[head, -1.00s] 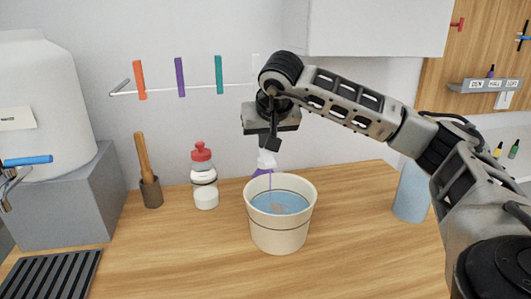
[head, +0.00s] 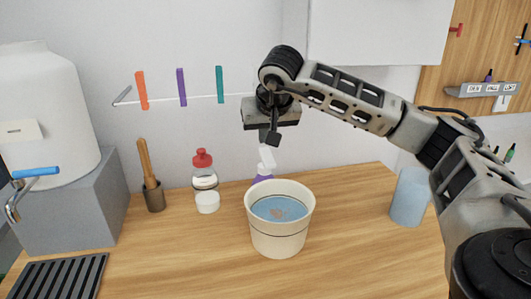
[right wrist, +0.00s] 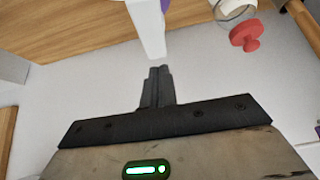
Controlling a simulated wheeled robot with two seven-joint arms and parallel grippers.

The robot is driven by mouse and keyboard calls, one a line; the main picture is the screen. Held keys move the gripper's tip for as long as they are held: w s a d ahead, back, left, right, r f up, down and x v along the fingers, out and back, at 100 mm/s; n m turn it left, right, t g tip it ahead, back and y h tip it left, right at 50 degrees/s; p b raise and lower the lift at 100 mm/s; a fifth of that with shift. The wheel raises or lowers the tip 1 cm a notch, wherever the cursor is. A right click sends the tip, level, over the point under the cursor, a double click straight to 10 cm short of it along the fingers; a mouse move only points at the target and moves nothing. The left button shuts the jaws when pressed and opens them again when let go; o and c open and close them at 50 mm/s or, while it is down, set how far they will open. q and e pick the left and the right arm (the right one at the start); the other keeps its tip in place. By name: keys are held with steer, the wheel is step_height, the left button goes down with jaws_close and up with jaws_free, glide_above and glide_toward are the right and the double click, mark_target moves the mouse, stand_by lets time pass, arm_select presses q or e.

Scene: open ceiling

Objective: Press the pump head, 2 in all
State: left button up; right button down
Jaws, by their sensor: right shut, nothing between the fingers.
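The white pump head (head: 266,158) stands on a purple bottle (head: 262,179), which is mostly hidden behind a cream bucket (head: 278,238) of bluish liquid. My right gripper (head: 273,138) is shut and empty, pointing down just above the pump head. I cannot tell for sure whether the tips touch it; a small gap seems to show. In the right wrist view the shut fingers (right wrist: 158,74) point at the white pump head (right wrist: 147,25), which lies just beyond the tips. My left gripper is not in view.
A red-capped bottle (head: 204,180) and a mortar with a wooden pestle (head: 151,185) stand to the left. A blue cylinder (head: 410,197) stands to the right. A large white tank (head: 45,110) with a tap rests on a grey block.

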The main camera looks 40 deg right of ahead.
mark_target(265, 150)
steer(key=shift+f, duration=0.1)
stand_by(0.6)
steer(key=shift+f+b, duration=1)
steer(key=shift+f, duration=0.6)
steer(key=shift+r, duration=0.1)
steer(key=shift+r+p, duration=1.6)
steer(key=shift+p, duration=0.05)
steer(key=shift+r, duration=0.15)
step_height(265, 150, up, 5)
steer(key=p, duration=0.4)
steer(key=shift+p, duration=0.4)
